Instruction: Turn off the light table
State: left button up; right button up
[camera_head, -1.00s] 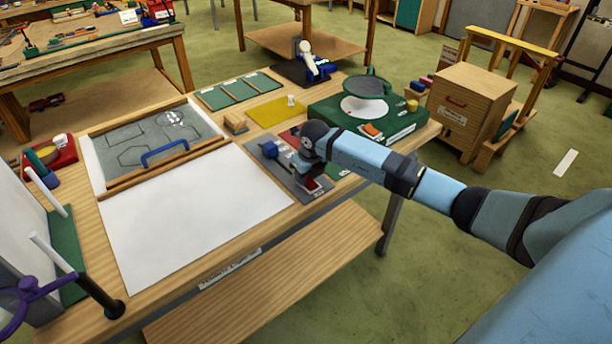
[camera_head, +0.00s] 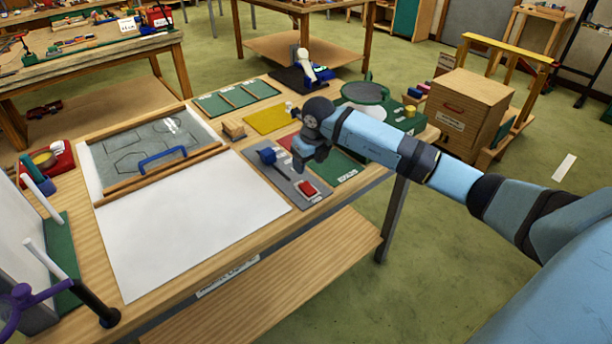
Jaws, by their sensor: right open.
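A grey control plate (camera_head: 285,178) lies on the workbench right of a large white panel (camera_head: 190,225). It carries a blue knob or lever (camera_head: 268,156) and a red switch (camera_head: 307,188) near its front end. I cannot tell whether the white panel is lit. My right gripper (camera_head: 301,166) is open and empty, pointing down above the plate, between the blue part and the red switch. It looks apart from the switch, which shows clear. My left gripper is not in view.
A grey leaded panel (camera_head: 110,171) with a blue handle (camera_head: 163,158) lies behind the white surface. A green stand with a round disc (camera_head: 364,92) is at the right. Purple tool (camera_head: 22,298) and upright rods stand at the front left.

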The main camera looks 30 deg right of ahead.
jog(key=v, duration=0.5)
jog(key=shift+r, duration=0.15)
